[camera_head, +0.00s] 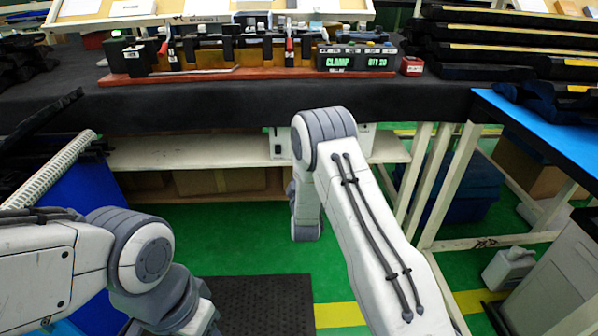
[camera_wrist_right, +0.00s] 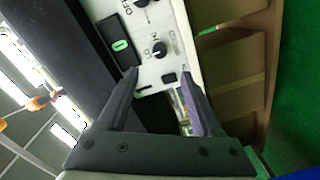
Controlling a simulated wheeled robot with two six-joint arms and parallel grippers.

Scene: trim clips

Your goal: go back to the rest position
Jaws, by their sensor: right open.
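My right gripper (camera_wrist_right: 158,76) shows in the right wrist view with its two dark fingers apart and nothing between them. Beyond the fingertips is a white control box (camera_wrist_right: 160,45) with knobs and a green-lit switch. I cannot tell whether the fingers touch it. In the head view my right arm reaches forward to the front of the dark bench (camera_head: 230,106), and its gripper is hidden. My left arm is bent at the lower left, and its gripper is not seen.
On the bench stands a red-brown fixture base (camera_head: 210,77) with several black clamps and a display (camera_head: 355,60) reading "CLAMP". A pale shelf (camera_head: 190,153) runs under the bench. A blue-topped table (camera_head: 545,130) stands at right.

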